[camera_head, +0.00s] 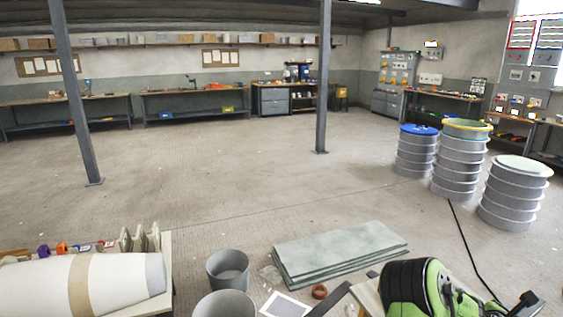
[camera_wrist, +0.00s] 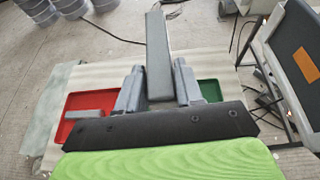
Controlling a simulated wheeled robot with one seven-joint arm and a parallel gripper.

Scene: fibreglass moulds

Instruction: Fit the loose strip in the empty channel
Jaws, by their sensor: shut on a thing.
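In the wrist view my gripper (camera_wrist: 158,85) is shut on a long dark grey strip (camera_wrist: 157,50). The strip points away from me, its far end beyond the fingertips. Below it is a pale work surface (camera_wrist: 100,75) with a red tray (camera_wrist: 70,130) on the left and a green tray (camera_wrist: 210,91) on the right. A short grey piece (camera_wrist: 85,114) lies in the red tray. The green tray is partly hidden by a finger, and its visible part looks empty. I cannot make out the empty channel in either view. The gripper does not show in the head view.
A white tapered mould (camera_head: 125,277) with a tan band lies on a bench at front left. Two grey bins (camera_head: 228,268) and a stack of pale green sheets (camera_head: 340,250) stand on the floor. Ringed drums (camera_head: 458,170) stand at right. The middle floor is clear, apart from posts.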

